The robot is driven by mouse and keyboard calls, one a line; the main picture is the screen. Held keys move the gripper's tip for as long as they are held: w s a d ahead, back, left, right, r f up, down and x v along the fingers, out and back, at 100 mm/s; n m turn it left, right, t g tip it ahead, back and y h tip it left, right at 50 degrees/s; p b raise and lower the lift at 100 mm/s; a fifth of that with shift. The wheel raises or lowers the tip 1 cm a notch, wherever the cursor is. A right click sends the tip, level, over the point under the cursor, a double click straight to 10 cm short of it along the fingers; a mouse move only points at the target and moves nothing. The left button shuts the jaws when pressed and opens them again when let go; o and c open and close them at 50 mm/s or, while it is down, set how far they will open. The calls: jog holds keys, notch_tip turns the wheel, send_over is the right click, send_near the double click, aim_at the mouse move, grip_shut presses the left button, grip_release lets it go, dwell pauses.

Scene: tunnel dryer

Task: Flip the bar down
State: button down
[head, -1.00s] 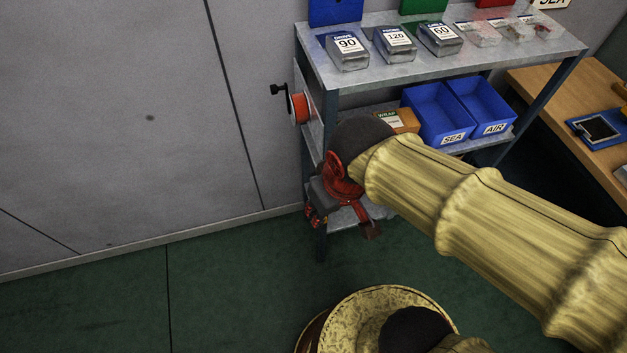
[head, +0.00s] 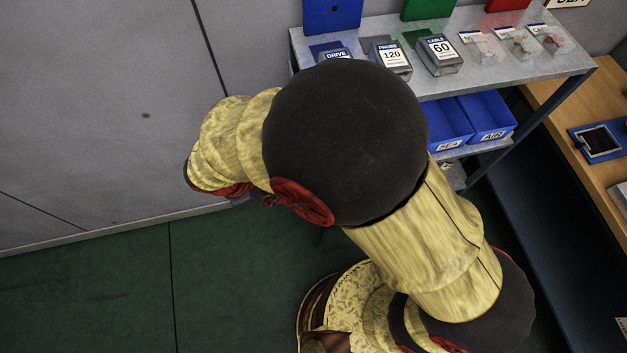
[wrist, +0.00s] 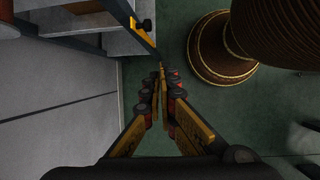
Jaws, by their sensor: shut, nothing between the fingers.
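My gripper (wrist: 164,82) is in the middle of the wrist view, its fingers shut with nothing between them. I cannot tell for sure whether this crank is the bar. In the head view my own arm hides the gripper and the crank.
The shelf unit (head: 300,42) holds labelled boxes (head: 438,54) on top and blue bins (head: 486,114) below. A grey wall (head: 95,110) stands to the left. A wooden table (head: 610,178) is at the right. The green floor (head: 90,298) is clear at lower left.

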jog(key=shift+w+a+r+n+t, duration=0.15)
jog(key=shift+w+r+n+t, duration=0.2)
jog(key=shift+w+n, duration=0.35)
jog(key=d+r+b+x, duration=0.1)
jog(key=d+b+x, duration=0.1)
jog(key=x, duration=1)
jog(key=shift+w+d+f+b, duration=0.3)
jog(key=shift+w+b, duration=0.1)
jog(key=shift+b, duration=0.2)
jog(key=shift+d, duration=0.1)
